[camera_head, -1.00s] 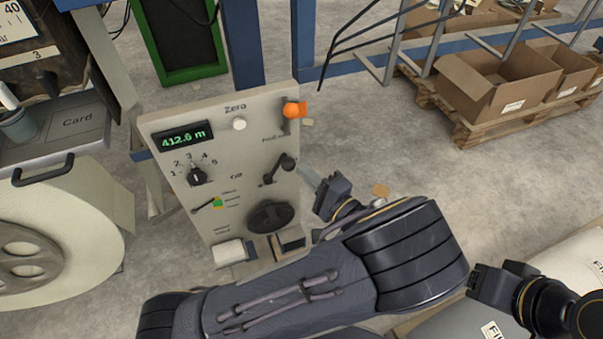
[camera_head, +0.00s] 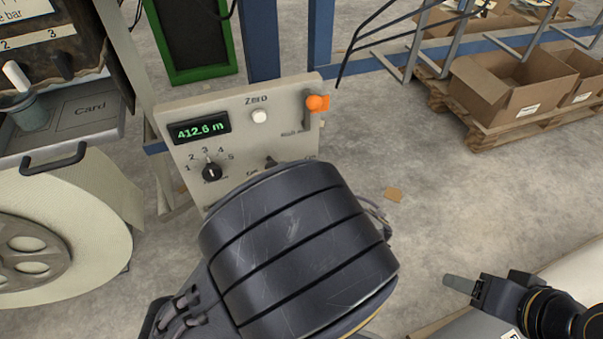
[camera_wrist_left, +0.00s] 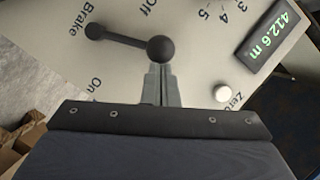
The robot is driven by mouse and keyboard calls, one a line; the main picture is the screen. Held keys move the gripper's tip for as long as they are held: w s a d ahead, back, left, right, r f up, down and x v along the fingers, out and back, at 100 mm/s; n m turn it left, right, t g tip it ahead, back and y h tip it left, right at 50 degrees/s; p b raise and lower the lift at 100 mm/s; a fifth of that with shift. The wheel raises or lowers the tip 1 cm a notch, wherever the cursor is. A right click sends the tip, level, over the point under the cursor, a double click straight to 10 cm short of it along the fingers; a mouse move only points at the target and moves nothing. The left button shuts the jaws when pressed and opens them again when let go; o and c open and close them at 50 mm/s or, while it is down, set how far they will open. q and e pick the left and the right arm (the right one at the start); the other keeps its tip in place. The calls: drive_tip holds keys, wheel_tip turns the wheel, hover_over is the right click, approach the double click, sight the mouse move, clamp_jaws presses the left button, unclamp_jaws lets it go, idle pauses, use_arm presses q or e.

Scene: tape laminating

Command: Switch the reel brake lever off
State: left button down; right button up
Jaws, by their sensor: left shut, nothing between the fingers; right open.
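The brake lever (camera_wrist_left: 128,41) shows in the left wrist view as a black bar with a round black knob at each end, on the cream panel between the "Off" and "On" labels. My left gripper (camera_wrist_left: 161,68) is shut and empty. Its fingertips are right at the larger knob; I cannot tell whether they touch it. In the head view my left forearm covers that gripper and most of the lever, and only a dark bit of the lever (camera_head: 271,162) shows. My right gripper (camera_head: 461,285) is open and empty at the lower right, far from the panel.
The control panel (camera_head: 235,150) also carries a green display (camera_head: 200,129), a white Zero button (camera_head: 259,116), a rotary selector (camera_head: 211,172) and an orange-knobbed lever (camera_head: 317,103). A large reel (camera_head: 70,210) stands at left. Cardboard boxes (camera_head: 520,85) sit at upper right.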

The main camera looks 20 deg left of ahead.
use_arm(q)
drive_tip(key=shift+s+a+f+n+h+b, duration=0.2)
drive_tip(key=shift+s+a+n+b, duration=0.15)
drive_tip(key=shift+a, duration=0.2)
drive_tip(key=shift+s+a+f+n+h+b, duration=0.1)
drive_tip(key=shift+s+a+n+h+b, duration=0.2)
drive_tip(key=shift+a+b, duration=0.2)
use_arm(e)
wheel_tip(320, 180, down, 2)
drive_tip(key=shift+f, duration=0.1)
use_arm(q)
drive_tip(key=shift+s+a, duration=0.1)
drive_tip(key=shift+s, duration=0.05)
